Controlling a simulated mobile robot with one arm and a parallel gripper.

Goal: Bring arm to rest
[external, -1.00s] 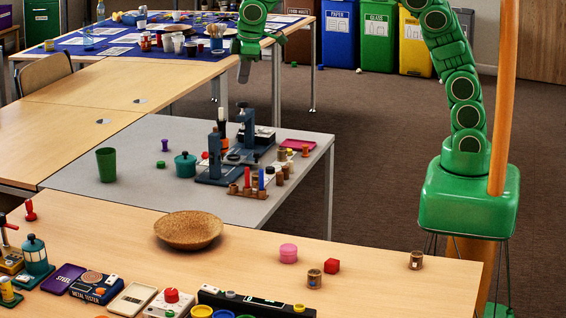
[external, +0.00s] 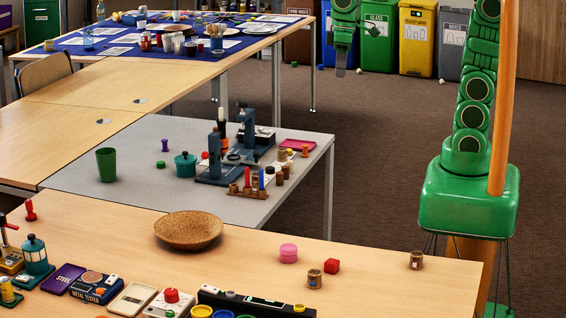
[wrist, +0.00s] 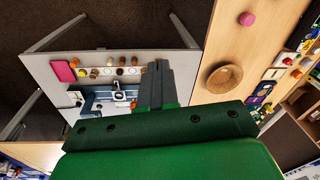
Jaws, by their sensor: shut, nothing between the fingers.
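My gripper (external: 341,70) hangs at the top of the external view, fingers pointing down, over the dark carpet in front of the recycling bins. It is shut and empty, apart from any table. My green arm rises at the right beside a wooden post. In the wrist view my closed fingers (wrist: 158,84) show in the middle, with the grey table (wrist: 180,60) and part of the wooden table beyond and below them.
The grey table (external: 85,178) holds a dark press stand (external: 215,172), a green cup (external: 106,165) and small pieces. Bins, including a green one (external: 378,45), line the back.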

